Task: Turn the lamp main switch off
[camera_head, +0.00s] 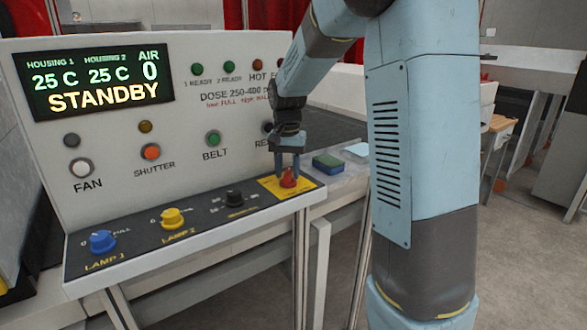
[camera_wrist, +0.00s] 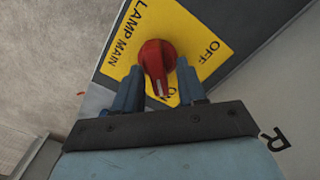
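The lamp main switch is a red rotary knob (camera_head: 288,178) on a yellow plate (camera_head: 269,184) at the right end of the sloped console. In the wrist view the red knob (camera_wrist: 157,66) has a white pointer line aimed toward the ON label, which a finger partly hides. The OFF label (camera_wrist: 209,49) is at the upper right of the yellow plate. My gripper (camera_head: 289,174) points down at the knob. In the wrist view its two blue fingers (camera_wrist: 160,85) are spread, one on each side of the knob's lower part. Contact with the knob cannot be told.
The display (camera_head: 95,80) reads STANDBY. Left of the switch sit a black knob (camera_head: 234,198), a yellow knob (camera_head: 173,218) and a blue knob (camera_head: 102,241). The upright panel with buttons rises behind. A green and blue block (camera_head: 327,162) lies to the right.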

